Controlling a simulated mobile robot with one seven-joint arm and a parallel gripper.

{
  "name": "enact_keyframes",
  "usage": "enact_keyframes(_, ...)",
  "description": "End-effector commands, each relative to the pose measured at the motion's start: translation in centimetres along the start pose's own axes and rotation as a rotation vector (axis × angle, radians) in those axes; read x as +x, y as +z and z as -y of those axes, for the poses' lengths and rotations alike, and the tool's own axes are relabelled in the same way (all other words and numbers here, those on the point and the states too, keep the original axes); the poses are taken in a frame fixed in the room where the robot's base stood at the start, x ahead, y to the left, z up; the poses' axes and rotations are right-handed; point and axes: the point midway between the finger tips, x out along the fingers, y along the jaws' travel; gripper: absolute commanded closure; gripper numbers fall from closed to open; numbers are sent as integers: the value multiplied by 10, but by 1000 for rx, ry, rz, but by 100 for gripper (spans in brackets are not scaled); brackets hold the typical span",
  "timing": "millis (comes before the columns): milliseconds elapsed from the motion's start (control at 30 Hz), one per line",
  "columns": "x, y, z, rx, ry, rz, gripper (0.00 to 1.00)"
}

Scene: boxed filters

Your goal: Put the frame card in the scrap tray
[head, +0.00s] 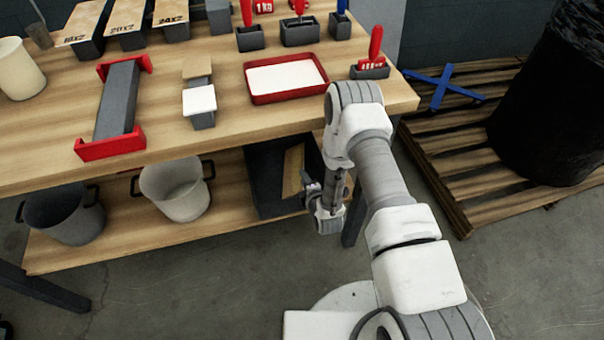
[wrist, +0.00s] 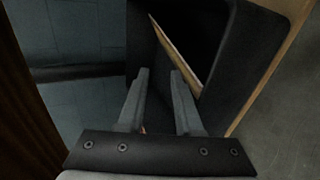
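A thin tan card (head: 292,172), which looks like the frame card, stands tilted in a dark open box (head: 266,180) on the lower shelf. In the wrist view the card (wrist: 178,52) shows as a slanting wooden edge inside the box (wrist: 248,60). My gripper (head: 312,186) is down at the box's right side. In the wrist view my gripper (wrist: 159,72) is open, its two grey fingers apart, with the card's edge just beyond the right fingertip. No grip on the card shows. A red tray with a white inside (head: 290,98), perhaps the scrap tray, sits on the bench top.
Several labelled filter boxes (head: 127,18) stand at the back left. A grey block lies in a red-ended holder (head: 112,147). A brush holder (head: 369,71) stands right of the tray. Pots (head: 175,190) fill the lower shelf's left. A pallet (head: 475,150) lies right.

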Motion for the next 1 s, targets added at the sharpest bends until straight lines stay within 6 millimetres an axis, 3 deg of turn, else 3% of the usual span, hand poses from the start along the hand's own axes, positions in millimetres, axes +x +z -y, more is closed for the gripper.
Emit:
enact_keyframes(200,-50,0,-1,-1,-5,-1,66)
enact_keyframes(400,-78,0,-1,-1,-2,-1,66)
enact_keyframes(1000,-87,0,0,0,0,0,66)
